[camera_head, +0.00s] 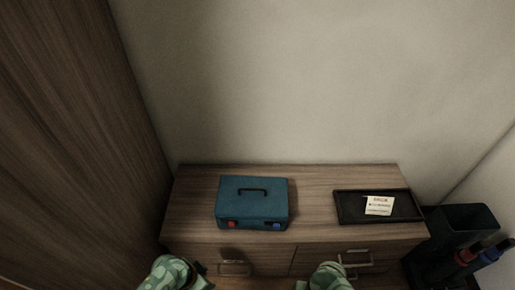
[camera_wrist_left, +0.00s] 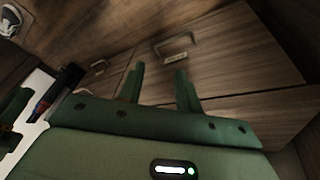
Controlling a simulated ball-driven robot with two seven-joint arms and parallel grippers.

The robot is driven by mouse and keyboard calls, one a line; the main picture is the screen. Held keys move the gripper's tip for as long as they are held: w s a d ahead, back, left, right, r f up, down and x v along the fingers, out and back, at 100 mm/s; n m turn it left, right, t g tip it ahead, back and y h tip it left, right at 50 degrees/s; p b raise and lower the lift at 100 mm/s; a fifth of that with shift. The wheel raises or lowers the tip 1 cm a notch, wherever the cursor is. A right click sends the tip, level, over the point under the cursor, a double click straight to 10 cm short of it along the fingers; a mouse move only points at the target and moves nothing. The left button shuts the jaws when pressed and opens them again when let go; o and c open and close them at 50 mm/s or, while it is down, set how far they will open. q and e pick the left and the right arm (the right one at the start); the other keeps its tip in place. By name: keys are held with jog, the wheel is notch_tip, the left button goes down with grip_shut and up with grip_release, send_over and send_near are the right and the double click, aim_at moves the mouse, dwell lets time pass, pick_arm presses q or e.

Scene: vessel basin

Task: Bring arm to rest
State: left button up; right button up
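My left gripper (camera_wrist_left: 159,80) is open and empty in the left wrist view, its two green fingers apart in front of the wooden drawer fronts. In the head view my left arm (camera_head: 175,273) shows at the bottom edge, in front of the left drawer. My right arm (camera_head: 328,277) shows at the bottom edge, in front of the right drawer. The right gripper's fingers are too small and dark to read there.
A blue case (camera_head: 252,204) with a black handle stands on the wooden cabinet (camera_head: 312,205). A black tray (camera_head: 350,208) holding a white card (camera_head: 379,206) lies at its right. A dark bin (camera_head: 462,222) and bottles (camera_head: 490,254) stand right of the cabinet. Drawer handles (camera_wrist_left: 177,46) protrude.

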pick_arm(q)
jog(key=s+a+f+n+y+p, duration=0.1)
jog(key=s+a+f, duration=0.1)
jog(key=s, duration=1.1)
jog(key=s+a+f+n+g+y+p, duration=0.1)
jog(key=s+a, duration=0.3)
jog(key=s, duration=0.9)
jog(key=s+a+f+n+g+y+p, duration=0.1)
jog(key=s+a+f+n+p, duration=0.1)
jog(key=s, duration=1.1)
jog(key=shift+s+a+f+n+p, duration=0.3)
jog(key=shift+a+p, duration=0.1)
jog(key=shift+p, duration=0.35)
pick_arm(e)
jog(key=s+d+f+n, duration=0.2)
jog(key=s+d, duration=0.1)
jog(key=s, duration=0.8)
jog(key=s+d+f+n+h, duration=0.1)
jog(key=s+d+f+n, duration=0.1)
jog(key=s, duration=0.8)
jog(key=s+d+f+n, duration=0.1)
jog(key=s+d+f, duration=0.2)
jog(key=s+d, duration=0.3)
jog(key=s, duration=0.5)
jog(key=shift+s+d+f+n+t+h, duration=0.2)
jog(key=shift+s+n+t+h, duration=0.1)
jog(key=shift+n+t, duration=0.1)
